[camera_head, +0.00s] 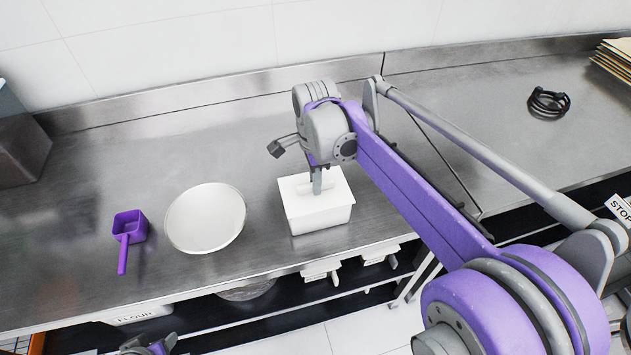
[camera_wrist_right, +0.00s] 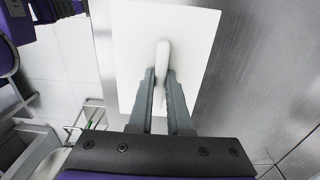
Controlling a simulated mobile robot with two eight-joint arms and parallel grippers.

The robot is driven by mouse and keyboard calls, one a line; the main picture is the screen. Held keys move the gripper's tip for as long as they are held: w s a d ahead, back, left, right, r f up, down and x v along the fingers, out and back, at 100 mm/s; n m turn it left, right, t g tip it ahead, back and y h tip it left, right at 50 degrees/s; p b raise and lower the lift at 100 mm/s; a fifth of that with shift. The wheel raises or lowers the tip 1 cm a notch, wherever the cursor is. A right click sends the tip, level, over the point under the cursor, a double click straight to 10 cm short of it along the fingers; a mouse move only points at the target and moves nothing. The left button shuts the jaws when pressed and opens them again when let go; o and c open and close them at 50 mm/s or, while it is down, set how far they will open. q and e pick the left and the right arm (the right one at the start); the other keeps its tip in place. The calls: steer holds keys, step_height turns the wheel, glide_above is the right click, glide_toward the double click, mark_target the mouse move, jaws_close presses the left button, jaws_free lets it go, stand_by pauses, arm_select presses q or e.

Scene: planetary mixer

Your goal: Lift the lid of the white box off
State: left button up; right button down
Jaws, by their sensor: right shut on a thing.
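The white box (camera_head: 322,219) stands on the steel counter near its front edge in the head view. Its flat white lid (camera_head: 338,199) sits on top, and I see no clear gap between lid and box. My right gripper (camera_head: 317,188) comes down from above onto the lid. In the right wrist view, the gripper (camera_wrist_right: 161,88) is shut on the lid's white bar handle (camera_wrist_right: 162,58), with the lid (camera_wrist_right: 190,40) around it. The inside of the box is hidden. A small part of what may be my left arm shows at the bottom left of the head view; its gripper is not visible.
A white round bowl (camera_head: 206,218) stands left of the box. A purple scoop (camera_head: 129,227) lies farther left. A black coiled cable (camera_head: 548,102) lies at the right. The steel counter (camera_head: 200,145) is clear behind the box and bowl, up to the wall.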

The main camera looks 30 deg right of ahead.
arm_select(q)
steer(key=shift+w+r, duration=0.1)
steer(key=shift+r, duration=0.25)
arm_select(e)
steer(key=shift+r, duration=0.45)
steer(key=shift+r, duration=0.1)
steer(key=shift+r+p, duration=1.2)
steer(key=shift+r, duration=0.75)
arm_select(q)
steer(key=r, duration=0.1)
steer(key=w+r, duration=0.1)
steer(key=r, duration=0.1)
steer(key=shift+w, duration=0.2)
steer(key=shift+s, duration=0.1)
arm_select(e)
steer(key=shift+f, duration=0.1)
